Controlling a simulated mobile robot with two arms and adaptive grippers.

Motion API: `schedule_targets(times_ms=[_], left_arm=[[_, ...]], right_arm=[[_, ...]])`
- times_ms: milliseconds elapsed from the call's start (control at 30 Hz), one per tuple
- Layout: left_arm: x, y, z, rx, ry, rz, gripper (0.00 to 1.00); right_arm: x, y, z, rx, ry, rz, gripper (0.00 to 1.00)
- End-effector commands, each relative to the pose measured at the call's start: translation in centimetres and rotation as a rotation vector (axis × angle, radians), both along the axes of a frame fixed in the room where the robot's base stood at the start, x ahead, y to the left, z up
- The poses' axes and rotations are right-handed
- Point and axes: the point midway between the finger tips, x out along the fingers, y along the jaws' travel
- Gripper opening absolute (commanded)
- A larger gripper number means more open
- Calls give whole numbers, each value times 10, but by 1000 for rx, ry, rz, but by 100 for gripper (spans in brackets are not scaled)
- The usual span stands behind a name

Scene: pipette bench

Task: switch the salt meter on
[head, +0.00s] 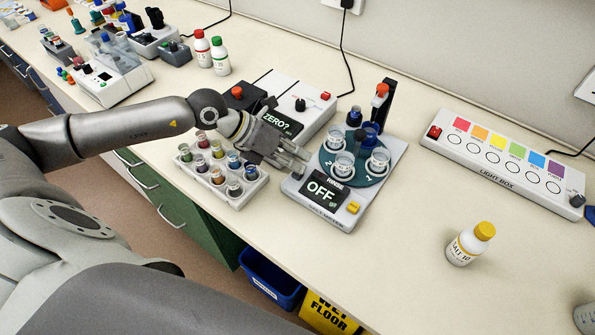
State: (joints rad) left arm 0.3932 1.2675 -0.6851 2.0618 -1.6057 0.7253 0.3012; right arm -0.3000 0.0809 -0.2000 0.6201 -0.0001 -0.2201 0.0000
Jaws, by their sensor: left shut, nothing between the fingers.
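The salt meter (377,193) is a pale grey box on the bench with a teal round carousel holding several glass cups. Its dark display (324,189) reads OFF. A yellow button (353,207) sits at the front right of the display. A black post (387,104) with an orange-red top stands at its back. My left gripper (303,161) is shut and empty, its fingertips by the meter's left edge, left of the carousel and behind the display. I cannot tell whether it touches the meter. The gripper hides part of that left edge. My right gripper is out of view.
A rack of small coloured vials (240,196) stands below my left wrist. A white instrument reading ZERO? (313,98) is behind the gripper. A light box (470,160) and a yellow-capped bottle (468,246) are to the right.

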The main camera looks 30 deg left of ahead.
Motion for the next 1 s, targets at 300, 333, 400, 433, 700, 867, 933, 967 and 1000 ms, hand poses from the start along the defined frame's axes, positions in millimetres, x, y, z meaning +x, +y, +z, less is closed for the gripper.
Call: schedule_targets(times_ms=[300, 333, 400, 433, 700, 867, 933, 967, 1000], left_arm=[[0, 0, -5, 0, 0, 0, 0], [0, 0, -4, 0, 0, 0, 0], [0, 0, -4, 0, 1, -1, 0], [0, 0, -4, 0, 1, -1, 0], [0, 0, 8, 1, 0, -1, 0], [0, 0, 15, 0, 0, 0, 0], [0, 0, 15, 0, 0, 0, 0], [0, 0, 15, 0, 0, 0, 0], [0, 0, 14, 0, 0, 0, 0]], right_arm=[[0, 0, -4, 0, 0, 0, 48], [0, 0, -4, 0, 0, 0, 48], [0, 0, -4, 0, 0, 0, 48], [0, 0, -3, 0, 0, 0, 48], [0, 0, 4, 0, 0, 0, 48], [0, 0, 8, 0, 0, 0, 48], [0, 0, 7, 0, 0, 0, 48], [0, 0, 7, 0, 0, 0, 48], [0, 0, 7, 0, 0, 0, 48]])
